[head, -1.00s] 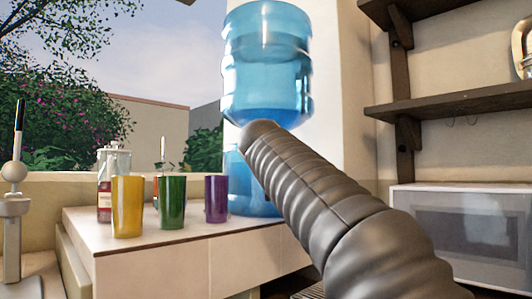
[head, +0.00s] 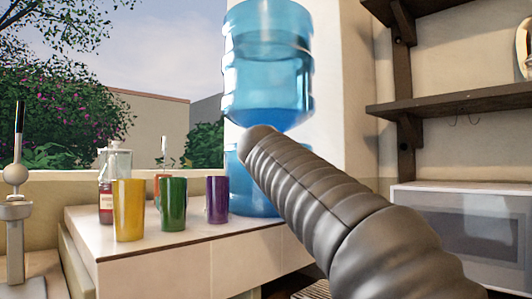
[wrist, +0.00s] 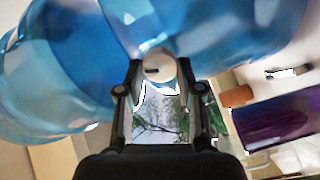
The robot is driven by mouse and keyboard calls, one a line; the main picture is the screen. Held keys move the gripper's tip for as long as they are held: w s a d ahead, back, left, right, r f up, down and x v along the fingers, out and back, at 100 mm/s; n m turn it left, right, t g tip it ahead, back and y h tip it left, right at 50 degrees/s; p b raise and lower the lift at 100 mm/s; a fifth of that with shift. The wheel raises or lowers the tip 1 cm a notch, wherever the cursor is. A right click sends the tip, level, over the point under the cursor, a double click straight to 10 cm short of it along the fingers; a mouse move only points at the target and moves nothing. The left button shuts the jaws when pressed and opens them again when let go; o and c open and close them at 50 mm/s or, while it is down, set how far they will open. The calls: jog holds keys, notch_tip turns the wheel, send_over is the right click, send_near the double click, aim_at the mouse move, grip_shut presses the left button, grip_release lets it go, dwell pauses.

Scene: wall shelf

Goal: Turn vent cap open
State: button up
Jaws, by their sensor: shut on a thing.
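The vent cap (wrist: 158,70) is a small whitish round cap with a dark slot, in the wrist view against the blue water bottle (wrist: 90,55). My gripper (wrist: 160,68) is shut on the cap, one finger at each side of it. In the head view, the large blue bottle (head: 267,60) stands upright, with another blue bottle (head: 245,190) below it. My arm reaches up to them, and its end hides the join between them. The cap and my gripper do not show in the head view.
A yellow cup (head: 128,212), a green cup (head: 172,205) and a purple cup (head: 216,200) stand on the white counter (head: 185,258), left of my arm. The purple cup is close to the gripper in the wrist view (wrist: 275,122). A dark shelf (head: 455,104) is at right.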

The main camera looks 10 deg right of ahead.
jog(key=n, duration=0.9)
jog(key=shift+f, duration=0.15)
jog(key=shift+n, duration=0.3)
dwell(0.3)
jog(key=o, duration=1.2)
jog(key=shift+c, duration=0.2)
jog(key=s+a, duration=0.2)
jog(key=s, duration=0.9)
jog(key=shift+s, duration=0.4)
